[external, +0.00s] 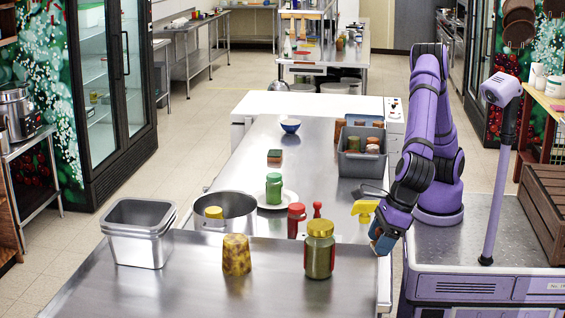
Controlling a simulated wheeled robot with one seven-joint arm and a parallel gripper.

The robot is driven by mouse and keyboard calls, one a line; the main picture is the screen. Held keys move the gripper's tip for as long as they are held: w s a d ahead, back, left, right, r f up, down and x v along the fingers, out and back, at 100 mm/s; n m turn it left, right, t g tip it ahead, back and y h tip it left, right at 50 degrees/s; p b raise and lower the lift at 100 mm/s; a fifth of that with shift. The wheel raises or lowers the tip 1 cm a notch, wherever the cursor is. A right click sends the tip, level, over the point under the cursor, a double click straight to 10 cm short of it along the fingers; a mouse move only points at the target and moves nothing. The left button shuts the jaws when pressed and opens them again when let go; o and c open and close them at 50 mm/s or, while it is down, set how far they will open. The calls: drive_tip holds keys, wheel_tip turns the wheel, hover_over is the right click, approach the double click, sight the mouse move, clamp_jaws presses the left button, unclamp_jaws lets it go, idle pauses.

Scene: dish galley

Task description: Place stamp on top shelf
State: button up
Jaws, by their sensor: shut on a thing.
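My gripper (381,243) is at the right end of the near raised steel shelf (335,290), low beside its edge. It is shut on a small blue thing (378,234), mostly hidden by the fingers; I cannot tell whether this is the stamp. A small red thing with a rounded knob (317,209) stands on the lower counter, left of my gripper, its foot hidden by the shelf edge. A yellow thing (364,208) shows just left of my wrist, apart from the fingertips as far as I can tell.
The near shelf holds a steel bin (139,247), a mottled yellow can (237,256) and a gold-lidded jar (319,255). Behind are a pot (237,204), a green jar (274,190), a red bottle (296,220) and a grey crate (350,167). The shelf is bare right of the jar.

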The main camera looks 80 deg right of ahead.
wheel_tip(320, 180, down, 2)
drive_tip(key=shift+w+a+f, duration=0.1)
drive_tip(key=shift+f, duration=0.05)
hover_over(323, 305)
drive_tip(key=s, duration=0.2)
drive_tip(key=shift+w+d+f, duration=0.1)
drive_tip(key=shift+d+f, duration=0.2)
drive_tip(key=shift+f, duration=0.5)
drive_tip(key=shift+w+a+f, duration=0.1)
drive_tip(key=shift+a+f, duration=0.05)
drive_tip(key=shift+f, duration=1.6)
drive_tip(key=shift+f, duration=0.1)
drive_tip(key=o, duration=0.9)
